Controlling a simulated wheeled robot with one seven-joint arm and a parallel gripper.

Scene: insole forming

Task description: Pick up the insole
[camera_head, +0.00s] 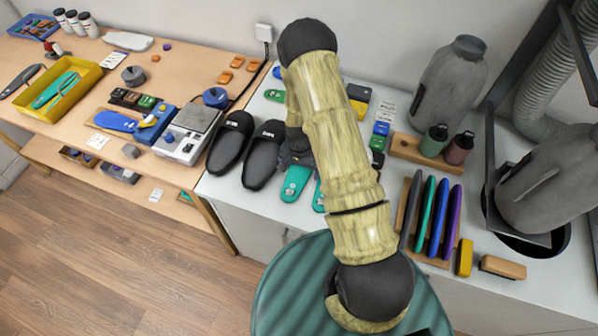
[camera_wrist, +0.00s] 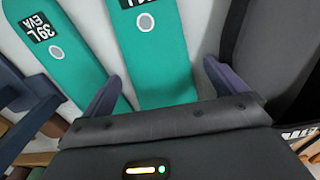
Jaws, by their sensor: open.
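Two teal insoles lie side by side on the white worktop. One (camera_head: 295,184) shows beside my arm in the head view; the other (camera_head: 319,198) is mostly hidden behind it. In the wrist view, the left insole (camera_wrist: 62,48) has a black label reading "39 L EVA" and a pale round spot. The right insole (camera_wrist: 155,50) has its label cut off at the top edge. My gripper (camera_wrist: 163,72) is open, with one finger on each side of the right insole. Whether the fingers touch it cannot be told. In the head view my arm mostly hides the gripper.
Black slippers (camera_head: 231,141) stand left of the insoles; a dark one (camera_wrist: 280,50) is close to my right finger in the wrist view. A rack of upright coloured insoles (camera_head: 440,215) stands to the right. A scale (camera_head: 187,135) sits on the wooden table at left.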

